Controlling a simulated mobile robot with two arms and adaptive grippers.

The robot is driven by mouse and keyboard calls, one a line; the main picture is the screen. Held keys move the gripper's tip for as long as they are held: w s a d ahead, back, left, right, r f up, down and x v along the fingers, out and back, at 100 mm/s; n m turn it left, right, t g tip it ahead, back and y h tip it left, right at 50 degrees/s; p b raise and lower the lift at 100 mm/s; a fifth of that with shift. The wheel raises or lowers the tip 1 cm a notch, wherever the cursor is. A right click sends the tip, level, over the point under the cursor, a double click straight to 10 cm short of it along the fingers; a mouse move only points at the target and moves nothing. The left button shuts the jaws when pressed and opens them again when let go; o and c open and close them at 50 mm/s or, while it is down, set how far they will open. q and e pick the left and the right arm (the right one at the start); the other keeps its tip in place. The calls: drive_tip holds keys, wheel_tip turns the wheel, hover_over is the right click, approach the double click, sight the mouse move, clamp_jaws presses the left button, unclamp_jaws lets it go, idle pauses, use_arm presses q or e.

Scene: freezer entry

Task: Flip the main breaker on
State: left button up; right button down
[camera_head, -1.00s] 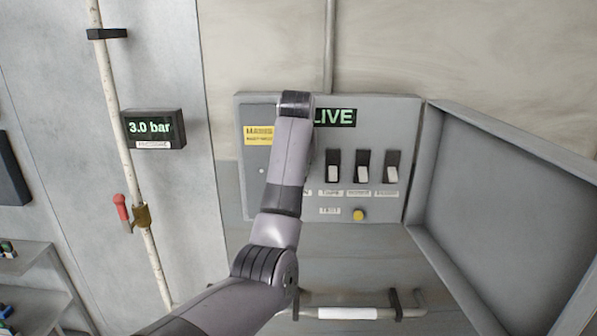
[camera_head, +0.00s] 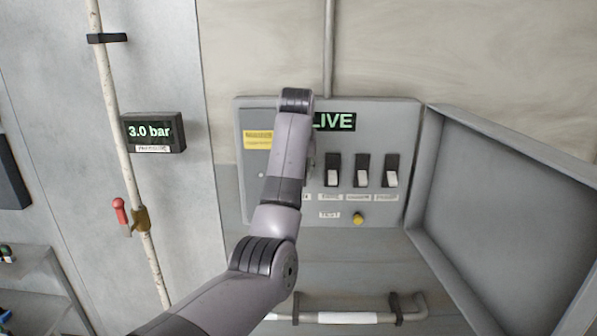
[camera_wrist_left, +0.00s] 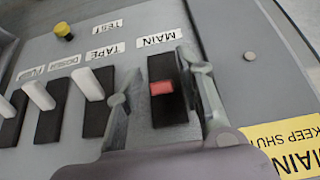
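The main breaker (camera_wrist_left: 162,88) shows in the left wrist view as a black switch with a short red lever, beside the label MAIN. My left gripper (camera_wrist_left: 158,95) is open, with one finger on each side of this switch. Whether the fingers touch the lever I cannot tell. In the head view my left arm covers the main breaker and most of the gripper. The breaker panel (camera_head: 390,112) is grey, and its display (camera_head: 334,121) reads LIVE. My right gripper is in neither view.
Several white-lever switches (camera_head: 362,170) stand right of the main breaker, with a yellow button (camera_head: 358,218) below them. The panel door (camera_head: 500,210) hangs open at right. A handle bar (camera_head: 350,317) lies below. A pipe with a red-handled valve (camera_head: 120,210) runs at left.

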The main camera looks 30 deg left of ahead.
use_arm(q)
drive_tip(key=shift+r, duration=0.1)
drive_tip(key=v, duration=1.1)
drive_tip(key=shift+s+r, duration=0.2)
drive_tip(key=shift+r, duration=0.15)
drive_tip(key=shift+d, duration=0.15)
